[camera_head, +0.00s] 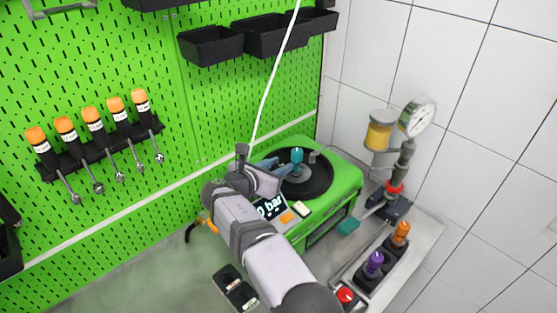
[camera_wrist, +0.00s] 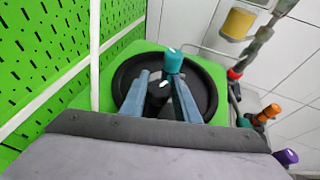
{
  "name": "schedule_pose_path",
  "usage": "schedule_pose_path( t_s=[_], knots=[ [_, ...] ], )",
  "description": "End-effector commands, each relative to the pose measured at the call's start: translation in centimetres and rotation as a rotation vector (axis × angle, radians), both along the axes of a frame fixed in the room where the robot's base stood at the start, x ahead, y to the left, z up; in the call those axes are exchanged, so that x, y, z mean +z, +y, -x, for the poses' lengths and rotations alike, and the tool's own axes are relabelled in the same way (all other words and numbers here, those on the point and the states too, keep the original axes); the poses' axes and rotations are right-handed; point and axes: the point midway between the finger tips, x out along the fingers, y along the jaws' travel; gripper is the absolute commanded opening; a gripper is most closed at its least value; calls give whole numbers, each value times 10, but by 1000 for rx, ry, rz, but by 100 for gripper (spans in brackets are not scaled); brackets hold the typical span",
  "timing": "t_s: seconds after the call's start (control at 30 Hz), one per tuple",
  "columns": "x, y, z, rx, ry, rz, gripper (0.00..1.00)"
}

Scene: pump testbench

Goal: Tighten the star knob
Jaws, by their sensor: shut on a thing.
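A dark knob with a white mark, which I take as the star knob (camera_wrist: 158,92), sits between my fingers in the wrist view, over the round black dish (camera_wrist: 207,90) on top of the green pump unit. Its star shape is hard to make out. My gripper (camera_wrist: 161,76) is shut on it, with one blue-grey finger on each side. In the head view my gripper (camera_head: 275,163) reaches over the left part of the dish, and my wrist hides the knob. A teal cylindrical knob (camera_wrist: 173,61) stands upright just beyond my right fingertip; it also shows in the head view (camera_head: 297,155).
The green pump unit (camera_head: 345,193) stands against the pegboard and the tiled wall. To its right are a pressure gauge (camera_head: 418,117), a red-collared pipe, and a tray with purple (camera_head: 375,260) and orange (camera_head: 402,229) knobs. A white cable (camera_head: 266,90) hangs close to my wrist.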

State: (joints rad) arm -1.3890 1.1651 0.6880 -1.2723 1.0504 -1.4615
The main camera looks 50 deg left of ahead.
Motion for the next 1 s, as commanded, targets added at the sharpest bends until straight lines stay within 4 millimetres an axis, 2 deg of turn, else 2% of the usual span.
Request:
schedule_pose_path(
  t_s=[0.43,0.47,0.5,0.53,1.0],
  knots=[
    [3,0,-1,-6,-5,-5,6],
    [3,0,-1,-6,-5,-5,33],
    [3,0,-1,-6,-5,-5,42],
    [3,0,-1,-6,-4,-4,47],
    [2,-1,6,-5,-1,-3,47]
  ],
)
